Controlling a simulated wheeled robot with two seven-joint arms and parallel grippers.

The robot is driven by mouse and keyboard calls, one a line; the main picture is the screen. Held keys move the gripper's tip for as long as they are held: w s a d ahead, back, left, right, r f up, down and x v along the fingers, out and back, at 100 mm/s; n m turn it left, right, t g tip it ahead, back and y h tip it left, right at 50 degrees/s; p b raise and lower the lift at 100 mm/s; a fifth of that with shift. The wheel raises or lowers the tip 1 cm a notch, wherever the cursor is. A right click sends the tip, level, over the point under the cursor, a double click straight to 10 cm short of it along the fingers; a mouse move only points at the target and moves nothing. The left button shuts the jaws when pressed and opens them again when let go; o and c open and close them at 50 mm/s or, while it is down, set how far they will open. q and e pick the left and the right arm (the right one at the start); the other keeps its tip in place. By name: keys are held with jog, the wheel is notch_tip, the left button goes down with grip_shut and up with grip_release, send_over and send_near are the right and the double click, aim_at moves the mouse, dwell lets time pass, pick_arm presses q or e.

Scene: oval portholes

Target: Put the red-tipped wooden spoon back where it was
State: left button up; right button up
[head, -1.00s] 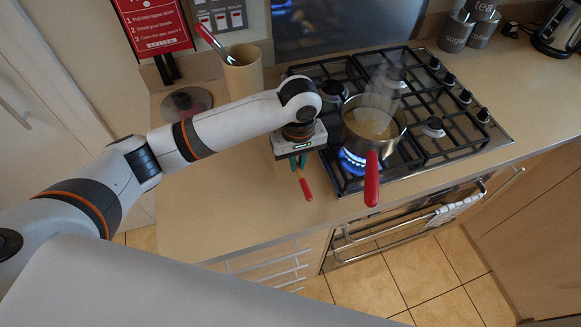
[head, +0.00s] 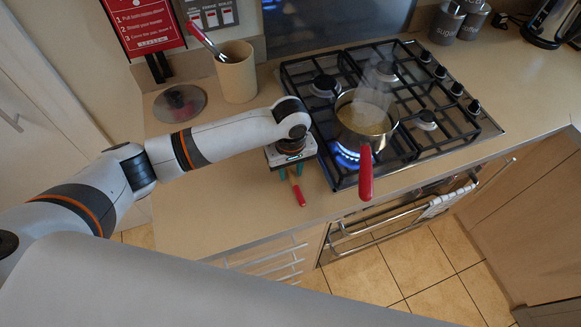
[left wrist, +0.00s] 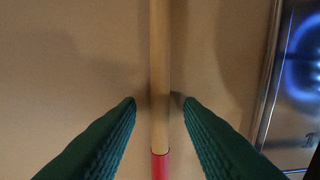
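The wooden spoon (head: 299,194) has a pale shaft and a red end. It lies on the counter left of the hob, red end toward the front edge; its other end is hidden under my left gripper. In the left wrist view the spoon's shaft (left wrist: 160,75) runs upright through the middle, the red part at the bottom edge. My left gripper (head: 291,174) points down over it. Its green fingers, also in the left wrist view (left wrist: 160,102), stand open on either side of the shaft with a gap each side. My right gripper is not in view.
A steaming pan (head: 364,118) with a red handle (head: 366,172) sits over a lit burner on the hob (head: 440,145), right of my gripper. A beige pot (head: 236,75) holding a red-handled utensil and a round lid (head: 180,103) stand behind. The counter front left is clear.

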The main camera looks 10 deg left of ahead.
pick_arm(q)
jog(key=shift+r, duration=0.1)
jog(key=shift+r, duration=0.25)
notch_tip(320, 180, up, 12)
jog(key=b, duration=0.2)
jog(key=shift+f, duration=0.2)
